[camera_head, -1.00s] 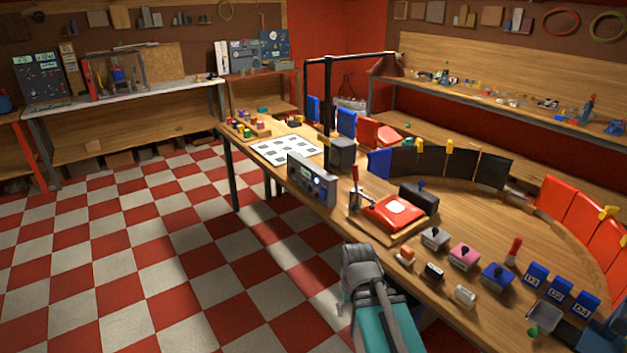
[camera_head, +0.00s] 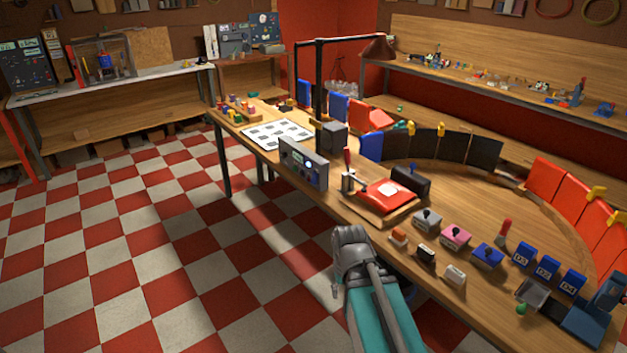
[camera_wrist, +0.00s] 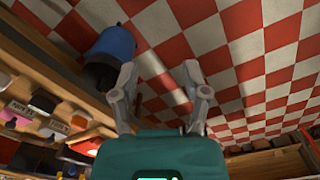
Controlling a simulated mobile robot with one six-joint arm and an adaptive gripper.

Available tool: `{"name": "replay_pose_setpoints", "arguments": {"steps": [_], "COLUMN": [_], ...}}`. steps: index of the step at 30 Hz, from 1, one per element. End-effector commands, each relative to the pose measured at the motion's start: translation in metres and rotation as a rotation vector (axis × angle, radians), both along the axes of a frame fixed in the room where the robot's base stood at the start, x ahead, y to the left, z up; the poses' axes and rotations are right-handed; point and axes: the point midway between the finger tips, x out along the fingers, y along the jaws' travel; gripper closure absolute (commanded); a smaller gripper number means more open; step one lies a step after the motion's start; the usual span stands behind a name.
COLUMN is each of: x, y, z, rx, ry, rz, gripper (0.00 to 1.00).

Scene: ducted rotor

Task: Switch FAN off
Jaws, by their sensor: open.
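No label reading FAN is legible in these frames. Small rocker switches stand along the near bench edge in the head view: an orange-topped one (camera_head: 398,237), a black one (camera_head: 426,253) and a white one (camera_head: 455,274). Behind them are lever switch boxes in grey (camera_head: 427,221), pink (camera_head: 455,237) and blue (camera_head: 487,256). A grey control box (camera_head: 303,165) stands farther left at the edge. My gripper (camera_wrist: 158,78) is open and empty in the wrist view, with the checkered floor behind its fingers. It is clear of the switches.
The wooden bench (camera_head: 460,190) curves to the right. A red device (camera_head: 386,196) on a board and blue labelled blocks (camera_head: 548,267) stand on it. A black-framed lamp (camera_head: 378,47) rises behind. The checkered floor (camera_head: 150,250) left of the bench is free.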

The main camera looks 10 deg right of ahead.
Motion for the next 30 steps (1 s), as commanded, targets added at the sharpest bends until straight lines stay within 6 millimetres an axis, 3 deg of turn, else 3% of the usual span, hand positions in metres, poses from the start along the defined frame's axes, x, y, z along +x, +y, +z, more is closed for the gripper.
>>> {"name": "replay_pose_setpoints", "arguments": {"steps": [1,8,30], "x": [0.0000,0.0000,0.0000], "y": [0.0000,0.0000,0.0000], "z": [0.0000,0.0000,0.0000], "rx": [0.000,0.000,0.000], "ry": [0.000,0.000,0.000], "rz": [0.000,0.000,0.000], "gripper": [0.60,1.00,1.00]}}
